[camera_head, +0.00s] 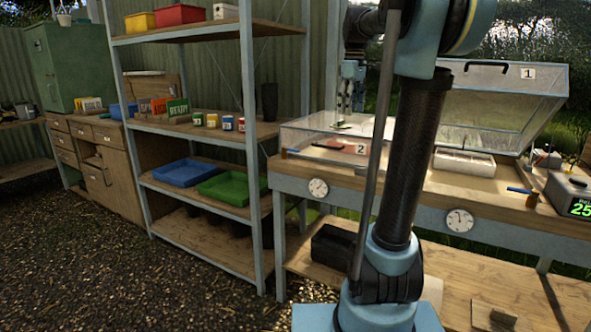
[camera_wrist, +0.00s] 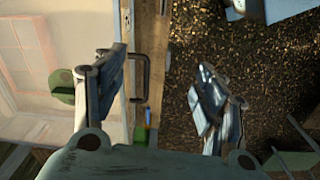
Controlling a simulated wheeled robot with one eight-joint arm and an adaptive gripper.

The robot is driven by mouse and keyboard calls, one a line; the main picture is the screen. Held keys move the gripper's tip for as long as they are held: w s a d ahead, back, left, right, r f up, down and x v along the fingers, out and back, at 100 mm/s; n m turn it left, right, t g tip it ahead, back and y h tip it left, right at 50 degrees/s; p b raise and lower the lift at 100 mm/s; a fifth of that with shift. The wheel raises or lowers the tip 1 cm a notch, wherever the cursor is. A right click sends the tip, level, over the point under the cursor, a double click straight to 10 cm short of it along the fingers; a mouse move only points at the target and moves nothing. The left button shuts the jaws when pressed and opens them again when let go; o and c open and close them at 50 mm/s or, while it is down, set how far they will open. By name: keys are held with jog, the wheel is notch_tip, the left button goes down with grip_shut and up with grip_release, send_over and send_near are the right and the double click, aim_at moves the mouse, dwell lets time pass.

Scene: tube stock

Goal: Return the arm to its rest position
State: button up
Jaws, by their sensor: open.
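My gripper (camera_head: 351,88) shows in the head view behind my arm, above the left glass-lidded box (camera_head: 330,138) on the bench. In the wrist view my gripper (camera_wrist: 162,90) has its two fingers spread wide apart with nothing between them. Below the fingers lie the bench's front edge and a black handle (camera_wrist: 143,78), with the gravel floor to the right. My upper arm stands upright in the head view and hides part of the bench.
A raised clear lid (camera_head: 505,95) marked 1 is at the right, above a white tray (camera_head: 464,163). A metal shelf unit (camera_head: 195,35) with blue and green trays stands left of the bench. Open gravel (camera_head: 130,260) lies in front of the shelves.

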jog(key=s+f+m+t, duration=0.1)
jog(key=s+f+m, duration=0.9)
jog(key=s+f, duration=2)
notch_tip(320, 180, down, 4)
jog(key=shift+s+a+r+t, duration=0.1)
jog(key=shift+s+a+t, duration=0.1)
jog(key=shift+s+t, duration=0.15)
